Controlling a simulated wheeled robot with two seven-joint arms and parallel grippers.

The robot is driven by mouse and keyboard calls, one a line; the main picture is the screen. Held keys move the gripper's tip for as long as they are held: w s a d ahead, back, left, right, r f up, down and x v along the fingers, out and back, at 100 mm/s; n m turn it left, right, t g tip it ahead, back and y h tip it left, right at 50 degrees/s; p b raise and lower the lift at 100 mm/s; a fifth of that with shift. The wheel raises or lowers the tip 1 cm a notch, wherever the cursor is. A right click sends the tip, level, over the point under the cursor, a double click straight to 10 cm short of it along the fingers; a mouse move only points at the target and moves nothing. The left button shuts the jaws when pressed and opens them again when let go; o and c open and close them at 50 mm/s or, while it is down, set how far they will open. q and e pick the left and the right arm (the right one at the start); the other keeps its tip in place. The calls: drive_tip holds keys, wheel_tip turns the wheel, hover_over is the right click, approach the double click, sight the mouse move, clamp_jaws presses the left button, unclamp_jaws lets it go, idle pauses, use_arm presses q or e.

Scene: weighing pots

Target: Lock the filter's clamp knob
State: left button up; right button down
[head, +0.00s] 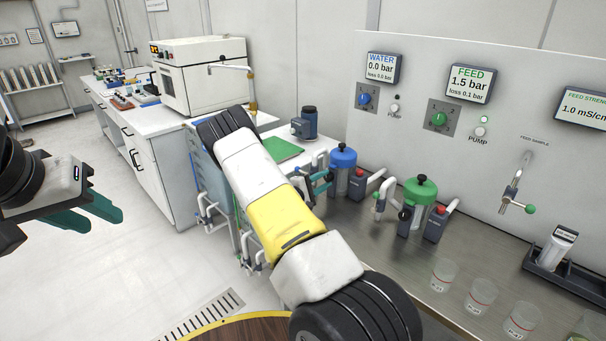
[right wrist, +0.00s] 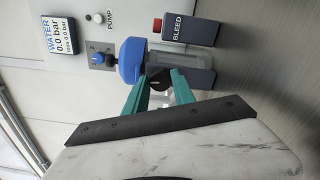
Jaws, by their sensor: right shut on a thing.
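The water filter (head: 343,172) has a blue lid and a grey body and stands upright at the panel's foot. Its blue lid (right wrist: 132,61) also shows in the right wrist view. The dark clamp knob (right wrist: 158,76) is at the lid's edge. My right gripper (right wrist: 158,84) has its teal fingers on either side of this knob and is shut on it. In the head view my right gripper (head: 328,181) is beside the filter, partly hidden by my arm. My left gripper (head: 106,218) is open and empty over the floor at the left. The knob's turn angle is hard to tell.
A green-lidded filter (head: 420,192) stands to the right. Red bleed buttons (right wrist: 185,26) sit beside the filters. The water display (head: 382,67) reads 0.0 bar, the feed display (head: 470,84) 1.5 bar. Clear beakers (head: 481,295) stand on the steel bench's front.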

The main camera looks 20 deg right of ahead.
drive_tip(key=shift+f+m, duration=0.1)
drive_tip(key=shift+m, duration=0.7)
drive_tip(key=c, duration=1.1)
unclamp_jaws()
drive_tip(key=shift+o, duration=0.2)
drive_tip(key=shift+a, duration=0.1)
drive_tip(key=v, duration=0.7)
drive_tip(key=shift+s+a, duration=0.15)
drive_tip(key=shift+a, duration=0.15)
